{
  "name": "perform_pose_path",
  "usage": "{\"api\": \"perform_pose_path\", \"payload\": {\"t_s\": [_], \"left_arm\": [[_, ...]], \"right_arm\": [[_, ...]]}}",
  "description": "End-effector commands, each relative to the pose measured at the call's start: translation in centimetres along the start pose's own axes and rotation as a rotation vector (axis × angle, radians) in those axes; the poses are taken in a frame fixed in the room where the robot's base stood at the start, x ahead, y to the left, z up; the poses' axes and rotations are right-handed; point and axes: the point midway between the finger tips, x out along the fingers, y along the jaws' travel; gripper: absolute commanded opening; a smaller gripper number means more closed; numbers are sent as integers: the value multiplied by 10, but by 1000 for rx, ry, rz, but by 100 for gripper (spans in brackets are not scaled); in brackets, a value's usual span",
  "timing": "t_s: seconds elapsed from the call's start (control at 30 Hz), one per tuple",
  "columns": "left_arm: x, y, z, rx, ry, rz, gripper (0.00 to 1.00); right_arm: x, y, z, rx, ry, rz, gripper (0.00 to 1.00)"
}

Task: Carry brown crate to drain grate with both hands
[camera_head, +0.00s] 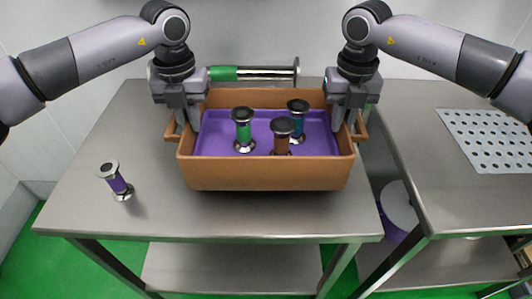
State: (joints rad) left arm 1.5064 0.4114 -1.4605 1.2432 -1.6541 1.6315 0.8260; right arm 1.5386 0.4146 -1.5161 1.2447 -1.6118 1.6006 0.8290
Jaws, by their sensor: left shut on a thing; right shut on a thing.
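The brown crate (265,175) is over the middle of the steel table, and whether it touches the top is hard to tell. It has a purple floor and carries a green-banded (244,132), a brown-banded (282,138) and a teal-banded (298,122) metal piece, all upright. My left gripper (188,122) is shut on the crate's left handle, and my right gripper (350,122) is shut on its right handle. The drain grate (488,138), a perforated metal plate, lies on the right-hand table, to the right of the crate.
A purple-banded metal piece (118,182) stands on the steel table (120,222) left of the crate. A metal cylinder with a green part (270,73) lies behind the crate. A narrow gap separates the two tables, with a white and purple bucket (398,208) below.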

Motion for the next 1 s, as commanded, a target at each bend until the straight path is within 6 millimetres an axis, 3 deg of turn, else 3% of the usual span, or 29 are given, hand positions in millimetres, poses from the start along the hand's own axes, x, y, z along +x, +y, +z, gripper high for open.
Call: {"api": "perform_pose_path", "payload": {"t_s": [0.67, 1.0], "left_arm": [[-2, 0, 0, 0, -4, -2, 0], [0, 0, -14, 2, -3, -3, 0]], "right_arm": [[-2, 0, 0, -1, -4, 2, 0], [0, 0, -13, -1, -3, 3, 0]]}}
